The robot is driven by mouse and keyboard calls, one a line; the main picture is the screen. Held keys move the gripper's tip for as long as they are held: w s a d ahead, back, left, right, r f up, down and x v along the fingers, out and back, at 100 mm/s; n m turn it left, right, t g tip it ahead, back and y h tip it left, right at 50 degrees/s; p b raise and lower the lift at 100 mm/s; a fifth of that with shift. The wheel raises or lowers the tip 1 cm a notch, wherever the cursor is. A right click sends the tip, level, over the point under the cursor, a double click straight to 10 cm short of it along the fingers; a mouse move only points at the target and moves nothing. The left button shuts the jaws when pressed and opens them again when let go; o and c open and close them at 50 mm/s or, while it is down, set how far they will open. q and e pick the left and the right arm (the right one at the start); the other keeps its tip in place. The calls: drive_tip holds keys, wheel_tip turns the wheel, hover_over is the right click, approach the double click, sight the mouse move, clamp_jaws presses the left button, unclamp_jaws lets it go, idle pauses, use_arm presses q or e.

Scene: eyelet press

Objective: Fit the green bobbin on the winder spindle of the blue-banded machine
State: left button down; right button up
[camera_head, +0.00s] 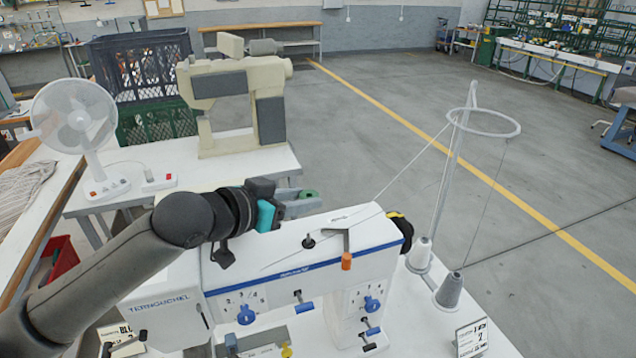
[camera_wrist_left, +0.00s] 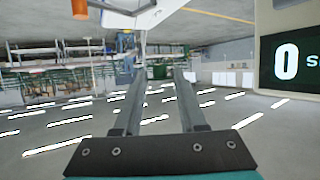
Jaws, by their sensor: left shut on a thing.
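The blue-banded machine (camera_head: 290,275) is a white sewing machine in the lower middle of the head view. A short black upright spindle (camera_head: 308,241) with a wider collar stands bare on its top; it looks like the winder spindle. My left gripper (camera_head: 303,203) is shut on the green bobbin (camera_head: 309,194), at its fingertips. The bobbin appears above and behind the spindle, apart from it; the exact height is hard to tell. In the left wrist view the two fingers (camera_wrist_left: 160,75) show, but the bobbin cannot be made out clearly. My right gripper is not in view.
A grey lever with an orange end (camera_head: 346,262) sits right of the spindle. A thread stand (camera_head: 460,130) with thread cones (camera_head: 449,291) rises at the right. A cream machine (camera_head: 235,100) and a white fan (camera_head: 75,115) stand behind. A dark display (camera_wrist_left: 289,58) shows in the wrist view.

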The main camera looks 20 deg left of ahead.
use_arm(q)
drive_tip(key=shift+s+a+f+b, duration=0.1)
drive_tip(key=shift+f+b, duration=0.6)
drive_tip(key=shift+f, duration=0.65)
drive_tip(key=shift+s+f+b, duration=0.1)
drive_tip(key=shift+f+b, duration=0.55)
drive_tip(key=shift+f, duration=1.3)
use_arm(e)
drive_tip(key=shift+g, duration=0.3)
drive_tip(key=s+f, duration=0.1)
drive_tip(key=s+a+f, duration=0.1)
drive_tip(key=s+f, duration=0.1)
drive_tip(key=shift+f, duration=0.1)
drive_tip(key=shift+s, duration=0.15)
use_arm(q)
drive_tip(key=shift+p, duration=0.35)
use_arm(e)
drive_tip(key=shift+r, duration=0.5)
use_arm(q)
drive_tip(key=shift+p, duration=0.3)
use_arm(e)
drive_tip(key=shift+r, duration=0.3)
use_arm(q)
drive_tip(key=shift+p, duration=0.4)
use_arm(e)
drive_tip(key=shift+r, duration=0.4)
